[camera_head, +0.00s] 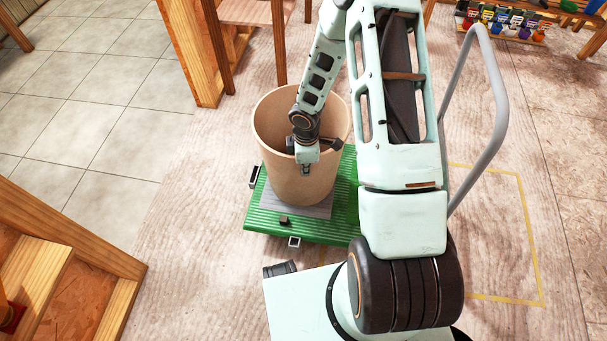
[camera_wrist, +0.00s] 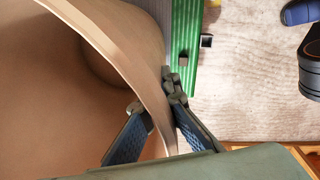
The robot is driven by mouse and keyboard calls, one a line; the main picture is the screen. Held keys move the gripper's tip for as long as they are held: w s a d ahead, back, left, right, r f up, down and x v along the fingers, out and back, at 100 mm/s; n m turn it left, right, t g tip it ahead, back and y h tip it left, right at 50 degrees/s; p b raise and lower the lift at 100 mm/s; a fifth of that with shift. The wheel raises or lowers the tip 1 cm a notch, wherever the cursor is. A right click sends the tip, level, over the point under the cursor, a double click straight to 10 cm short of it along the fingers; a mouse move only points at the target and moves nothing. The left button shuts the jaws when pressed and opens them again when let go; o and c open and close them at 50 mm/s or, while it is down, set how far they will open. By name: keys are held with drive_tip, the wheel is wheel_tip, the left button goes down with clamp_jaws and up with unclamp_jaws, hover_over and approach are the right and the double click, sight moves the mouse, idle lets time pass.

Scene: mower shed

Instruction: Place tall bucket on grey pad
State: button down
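The tall bucket (camera_head: 285,169) is tan, open at the top and upright in the head view. Its base is over the grey pad (camera_head: 318,210), which lies on a green ribbed platform (camera_head: 262,218); I cannot tell whether base and pad touch. My gripper (camera_head: 306,168) is at the bucket's near rim. In the wrist view the bucket (camera_wrist: 60,90) fills the left side, and my gripper (camera_wrist: 155,100) has one finger inside the wall and one outside, shut on the rim. The bucket covers most of the pad.
The green platform has a grey push handle (camera_head: 497,90) at right. Wooden steps (camera_head: 60,265) stand at lower left and a wooden frame (camera_head: 195,55) behind. A rack of colourful pots (camera_head: 505,22) is at upper right. A yellow-taped floor area (camera_head: 515,235) at right looks clear.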

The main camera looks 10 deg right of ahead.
sight(303, 183)
drive_tip(key=f, duration=0.1)
drive_tip(key=f+b, duration=0.1)
drive_tip(key=w+f, duration=0.1)
drive_tip(key=f, duration=0.1)
drive_tip(key=shift+a+b, duration=0.25)
drive_tip(key=shift+b, duration=0.05)
drive_tip(key=c, duration=2.7)
unclamp_jaws()
drive_tip(key=shift+s+f, duration=0.1)
drive_tip(key=shift+s, duration=0.05)
drive_tip(key=o, duration=0.5)
drive_tip(key=shift+o, duration=0.2)
drive_tip(key=r+p, duration=0.1)
drive_tip(key=r, duration=0.3)
drive_tip(key=r+p, duration=0.2)
drive_tip(key=r, duration=0.2)
drive_tip(key=s+r+p, duration=0.1)
drive_tip(key=r, duration=0.3)
drive_tip(key=shift+r+p, duration=0.15)
drive_tip(key=shift+p, duration=0.15)
drive_tip(key=shift+w, duration=0.1)
